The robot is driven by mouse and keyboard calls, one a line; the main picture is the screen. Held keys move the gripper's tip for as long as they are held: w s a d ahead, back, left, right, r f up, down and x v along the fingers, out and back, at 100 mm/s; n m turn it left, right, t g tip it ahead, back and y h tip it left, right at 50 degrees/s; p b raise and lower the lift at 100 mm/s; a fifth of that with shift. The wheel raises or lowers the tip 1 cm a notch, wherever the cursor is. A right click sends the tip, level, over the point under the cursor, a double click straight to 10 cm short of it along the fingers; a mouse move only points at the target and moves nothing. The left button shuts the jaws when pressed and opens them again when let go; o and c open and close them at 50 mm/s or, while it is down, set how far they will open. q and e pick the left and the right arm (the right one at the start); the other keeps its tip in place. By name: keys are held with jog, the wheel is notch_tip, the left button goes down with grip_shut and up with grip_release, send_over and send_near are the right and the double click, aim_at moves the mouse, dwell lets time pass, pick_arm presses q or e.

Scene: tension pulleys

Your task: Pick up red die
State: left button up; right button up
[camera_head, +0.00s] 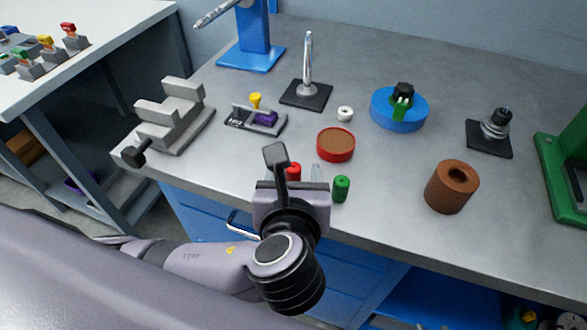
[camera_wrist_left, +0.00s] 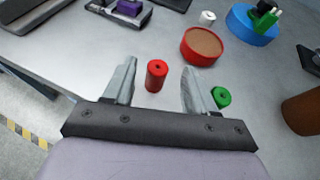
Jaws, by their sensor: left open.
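The red die (camera_wrist_left: 156,76) is a small upright red cylinder with a hole in its top, on the grey workbench. My left gripper (camera_wrist_left: 159,88) is open, and the red die stands between its two fingers in the left wrist view, apart from both. In the head view the red die (camera_head: 294,171) is partly hidden behind my left gripper (camera_head: 300,176). My right gripper is in neither view.
A green cylinder (camera_head: 341,188) stands just right of my left gripper. A red dish with a brown top (camera_head: 336,145) lies behind it. A brown hollow cylinder (camera_head: 451,186) is farther right, and a grey vise-like block (camera_head: 176,117) is at left.

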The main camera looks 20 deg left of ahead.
pick_arm(q)
jog(key=x, duration=0.4)
jog(key=shift+s+a+f, duration=0.2)
jog(key=shift+f, duration=0.05)
jog(key=shift+w+a+f+b, duration=0.15)
jog(key=shift+w+b, duration=0.15)
jog(key=shift+w, duration=0.2)
grip_shut()
notch_tip(320, 180, up, 11)
jog(key=p, duration=0.3)
notch_tip(320, 180, up, 9)
jog(key=p, duration=0.4)
send_over(293, 164)
jog(key=w, duration=0.1)
jog(key=shift+w+a, duration=0.15)
jog(key=shift+a, duration=0.05)
